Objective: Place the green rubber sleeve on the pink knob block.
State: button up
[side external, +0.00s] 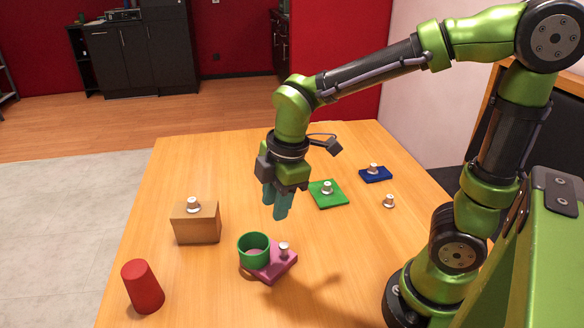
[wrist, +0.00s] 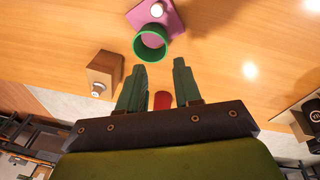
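The green sleeve (side external: 255,262) is an open-topped ring at the left corner of the pink knob block (side external: 277,265). The block's pale metal knob (side external: 283,249) stands outside the sleeve, to its right. The sleeve hides that corner, and I cannot tell whether it rests on the block or on the table against it. In the wrist view the sleeve (wrist: 151,58) also overlaps the edge of the pink block (wrist: 174,24). My gripper (side external: 275,208) hangs above and behind the sleeve, clear of it. In the wrist view its fingers (wrist: 160,70) are apart with nothing between them.
A brown block with a knob (side external: 197,225) stands left of the sleeve, and a red tapered cylinder (side external: 142,286) at the front left. A green knob plate (side external: 328,198), a blue knob plate (side external: 376,175) and a loose knob (side external: 389,201) lie at the back right.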

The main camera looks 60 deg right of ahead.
jog(key=s+d+r+m+t, duration=0.2)
jog(key=s+r+m, duration=0.1)
jog(key=m, duration=0.5)
jog(key=s+d+r+m+t+y, duration=0.1)
jog(key=s+d+r+m+t, duration=0.1)
jog(key=m, duration=0.7)
jog(key=shift+s+r+t, duration=0.5)
jog(key=shift+s+r, duration=0.35)
jog(key=shift+r, duration=0.05)
jog(key=shift+d, duration=0.1)
